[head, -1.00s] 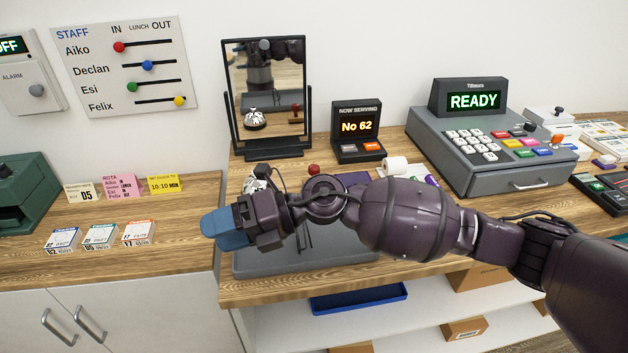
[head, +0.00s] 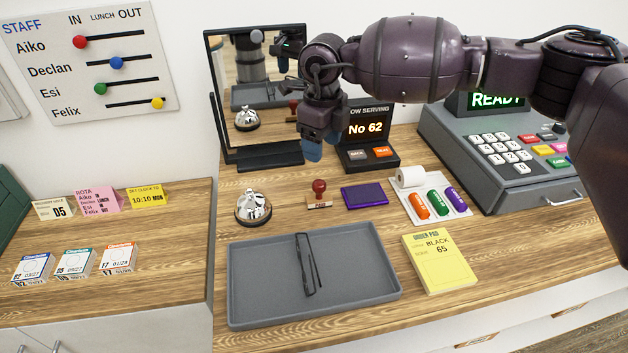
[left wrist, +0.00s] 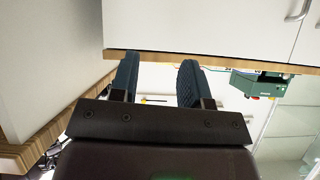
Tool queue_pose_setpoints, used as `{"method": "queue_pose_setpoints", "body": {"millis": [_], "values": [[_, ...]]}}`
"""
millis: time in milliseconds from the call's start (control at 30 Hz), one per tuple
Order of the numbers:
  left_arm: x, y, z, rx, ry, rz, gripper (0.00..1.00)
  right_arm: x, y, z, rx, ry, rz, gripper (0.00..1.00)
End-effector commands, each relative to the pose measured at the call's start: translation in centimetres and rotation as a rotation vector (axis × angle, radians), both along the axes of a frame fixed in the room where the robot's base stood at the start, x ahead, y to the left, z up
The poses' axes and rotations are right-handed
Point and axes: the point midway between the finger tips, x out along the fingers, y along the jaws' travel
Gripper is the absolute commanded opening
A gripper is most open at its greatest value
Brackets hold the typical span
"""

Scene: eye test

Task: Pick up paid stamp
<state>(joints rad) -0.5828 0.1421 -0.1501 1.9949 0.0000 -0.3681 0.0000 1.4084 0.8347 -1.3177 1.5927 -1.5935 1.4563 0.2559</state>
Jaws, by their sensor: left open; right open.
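A stamp with a red knob handle (head: 319,188) and a wooden base stands upright on the wooden counter, between the silver bell and the purple ink pad. Lettering on its base is too small to read. My right gripper (head: 312,150) hangs in the air just above the stamp in the head view, fingers pointing down and empty; its blue fingertips overlap one another from this angle. My left gripper (left wrist: 157,82) shows only in the left wrist view, with its two fingers apart and nothing between them.
A silver bell (head: 253,207) is left of the stamp, a purple ink pad (head: 365,196) right. A grey tray (head: 245,300) holding a dark wire item lies in front. The number display (head: 367,130), mirror (head: 262,158) and cash register (head: 490,190) stand behind. A yellow pad (head: 440,265) lies right.

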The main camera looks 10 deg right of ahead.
Motion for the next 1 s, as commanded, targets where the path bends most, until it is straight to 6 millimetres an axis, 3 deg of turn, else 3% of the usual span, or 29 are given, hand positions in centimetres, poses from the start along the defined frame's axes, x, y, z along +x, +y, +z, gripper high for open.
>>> {"method": "queue_pose_setpoints", "body": {"millis": [167, 433, 767, 1000], "values": [[-0.6, 0.1, -0.4, 0.0, 0.013, 0.004, 0.43, 0.1, -0.2, -0.7, -0.007, 0.0, -0.002, 0.62], [-1.8, 0.3, -1.4, 0.001, 0.041, 0.01, 0.43, 0.0, -0.1, -4.3, -0.006, 0.001, -0.002, 0.62], [-1.2, 0.2, -1.0, 0.0, 0.029, 0.007, 0.43, -0.1, 0.1, -6.6, -0.006, 0.0, -0.001, 0.62], [-0.9, 0.2, -0.7, 0.0, 0.021, 0.005, 0.43, -0.4, 0.5, -9.9, -0.004, 0.001, -0.002, 0.62]]}}
